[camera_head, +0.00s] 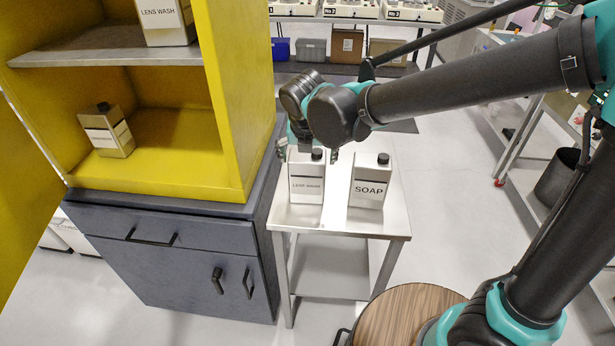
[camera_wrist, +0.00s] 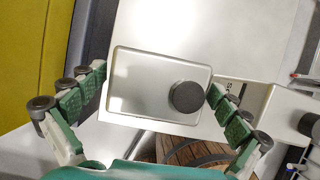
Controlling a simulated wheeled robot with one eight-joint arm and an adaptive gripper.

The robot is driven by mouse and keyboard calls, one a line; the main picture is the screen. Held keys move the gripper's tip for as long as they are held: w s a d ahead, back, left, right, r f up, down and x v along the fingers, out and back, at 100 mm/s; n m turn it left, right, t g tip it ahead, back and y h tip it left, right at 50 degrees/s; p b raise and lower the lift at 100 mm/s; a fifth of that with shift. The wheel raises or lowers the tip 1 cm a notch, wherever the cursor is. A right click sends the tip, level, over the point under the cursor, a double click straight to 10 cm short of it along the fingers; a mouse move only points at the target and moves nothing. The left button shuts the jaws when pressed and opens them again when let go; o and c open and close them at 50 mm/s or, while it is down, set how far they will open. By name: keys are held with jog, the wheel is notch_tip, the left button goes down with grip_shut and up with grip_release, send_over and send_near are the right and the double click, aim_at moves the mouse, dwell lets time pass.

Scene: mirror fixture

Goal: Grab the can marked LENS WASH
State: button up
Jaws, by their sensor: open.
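A white can marked LENS WASH (camera_head: 306,187) with a dark cap stands upright on the small steel table, next to the SOAP can. In the wrist view its top (camera_wrist: 140,85) and round dark cap (camera_wrist: 187,97) lie between my fingers. My gripper (camera_head: 308,152) is open over this can, one finger on each side of it; the right finger looks very close to the cap, and I cannot tell if it touches. Another can marked LENS WASH (camera_head: 165,20) stands on the upper shelf of the yellow cabinet, cut off by the picture's top.
The can marked SOAP (camera_head: 371,184) stands close on the right. Another can (camera_head: 106,131), its label too small to read, stands on the cabinet's lower shelf. The yellow cabinet wall (camera_head: 240,90) rises left of the steel table (camera_head: 382,222). A round wooden top (camera_head: 395,308) is in front.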

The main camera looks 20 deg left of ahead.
jog(key=x, duration=0.3)
jog(key=shift+r, duration=0.1)
jog(key=c, duration=1.7)
jog(key=shift+r, duration=0.15)
